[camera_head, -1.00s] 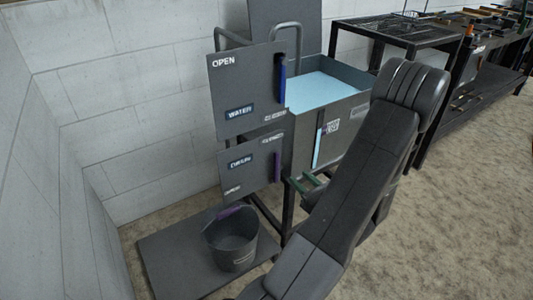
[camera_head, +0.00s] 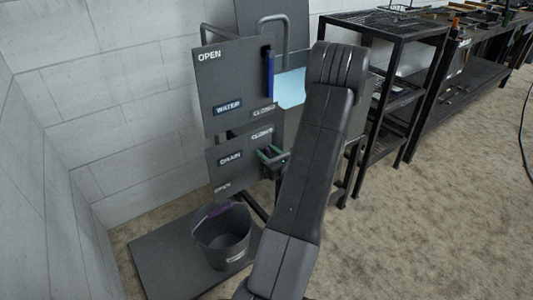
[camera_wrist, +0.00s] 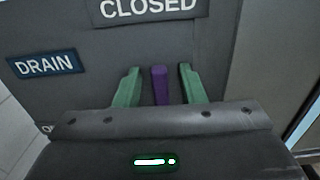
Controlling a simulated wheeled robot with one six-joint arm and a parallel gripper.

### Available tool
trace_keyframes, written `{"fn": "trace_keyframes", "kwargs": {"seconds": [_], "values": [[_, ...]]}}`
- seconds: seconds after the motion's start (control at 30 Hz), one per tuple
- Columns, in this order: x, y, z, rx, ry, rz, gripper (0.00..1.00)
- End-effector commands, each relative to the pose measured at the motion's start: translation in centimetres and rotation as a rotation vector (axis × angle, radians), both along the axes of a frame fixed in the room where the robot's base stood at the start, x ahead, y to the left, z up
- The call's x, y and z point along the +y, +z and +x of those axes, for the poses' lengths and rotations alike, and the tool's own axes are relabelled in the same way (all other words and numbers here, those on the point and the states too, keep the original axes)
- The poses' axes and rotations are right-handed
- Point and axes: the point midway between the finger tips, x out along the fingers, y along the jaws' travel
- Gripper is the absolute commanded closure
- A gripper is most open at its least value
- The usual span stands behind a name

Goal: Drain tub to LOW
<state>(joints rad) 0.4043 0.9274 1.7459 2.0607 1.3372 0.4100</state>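The grey drain panel (camera_head: 222,160) reads CLOSED at its top and OPEN at its bottom; it also shows in the wrist view (camera_wrist: 100,55). Its purple handle (camera_wrist: 160,86) stands below the CLOSED label, between the two green fingers of my gripper (camera_wrist: 160,88). I see gaps on both sides, so my gripper is open around the handle. In the head view my gripper (camera_head: 271,156) is at the panel's right edge, where the handle is hidden. The tub's light blue water (camera_head: 290,88) shows partly. My arm covers most of the tub, including its level gauge.
The water panel (camera_head: 225,80) with a blue handle (camera_head: 270,74) stands above the drain panel. A dark bucket (camera_head: 222,240) sits on a grey platform (camera_head: 165,262) below. A black shelf rack (camera_head: 385,90) stands to the right. The floor at right is clear.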

Motion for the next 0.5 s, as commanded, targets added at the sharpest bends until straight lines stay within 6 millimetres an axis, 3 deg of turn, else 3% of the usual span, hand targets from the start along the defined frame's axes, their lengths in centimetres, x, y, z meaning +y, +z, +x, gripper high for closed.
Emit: {"fn": "trace_keyframes", "kwargs": {"seconds": [0.3,0.5], "values": [[0.17,0.02,0.22,0.000,0.000,0.000,0.64],[0.15,0.01,0.21,0.000,0.000,0.000,1.00]]}}
